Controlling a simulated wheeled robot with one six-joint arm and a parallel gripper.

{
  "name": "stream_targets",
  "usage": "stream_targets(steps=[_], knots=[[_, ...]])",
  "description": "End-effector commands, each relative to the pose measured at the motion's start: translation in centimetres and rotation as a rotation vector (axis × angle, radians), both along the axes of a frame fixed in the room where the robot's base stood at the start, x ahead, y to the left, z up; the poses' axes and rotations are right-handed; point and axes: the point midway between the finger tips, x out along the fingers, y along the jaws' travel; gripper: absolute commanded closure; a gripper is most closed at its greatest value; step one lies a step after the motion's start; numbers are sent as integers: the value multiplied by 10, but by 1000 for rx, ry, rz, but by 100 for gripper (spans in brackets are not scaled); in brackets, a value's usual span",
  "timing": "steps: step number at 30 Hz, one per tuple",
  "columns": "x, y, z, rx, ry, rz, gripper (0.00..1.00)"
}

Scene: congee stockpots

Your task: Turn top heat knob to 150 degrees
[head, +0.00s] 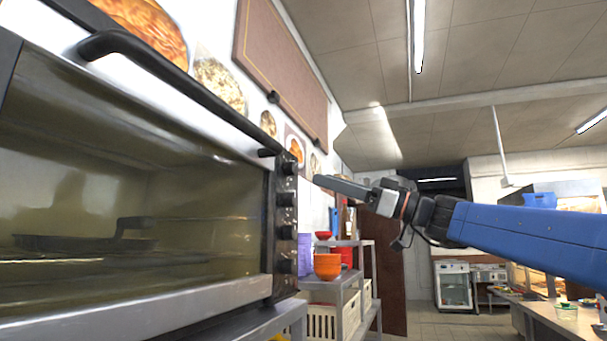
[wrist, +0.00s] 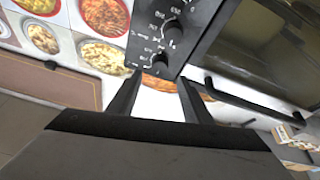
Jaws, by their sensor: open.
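The oven's black control panel (head: 270,225) stands at its right side with a column of dark knobs. The top heat knob (head: 289,167) is the uppermost one. In the wrist view my gripper (wrist: 159,77) is open and empty, with the knob just beyond and between the fingertips.
The oven's glass door (head: 130,190) is closed, with a black handle (head: 180,75) along its top. Shelving with an orange bowl (head: 327,266) stands behind, below my gripper. Food pictures (head: 220,85) hang on the wall. The air right of the panel is clear.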

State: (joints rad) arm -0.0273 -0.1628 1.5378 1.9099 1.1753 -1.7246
Motion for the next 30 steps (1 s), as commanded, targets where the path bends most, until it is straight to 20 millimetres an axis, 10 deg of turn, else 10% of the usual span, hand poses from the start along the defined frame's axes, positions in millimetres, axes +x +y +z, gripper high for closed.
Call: stream_targets(steps=[13, 28, 30], knots=[[18, 55, 23, 0, 0, 2, 55], [22, 65, 27, 0, 0, -1, 55], [22, 65, 27, 0, 0, -1, 71]])
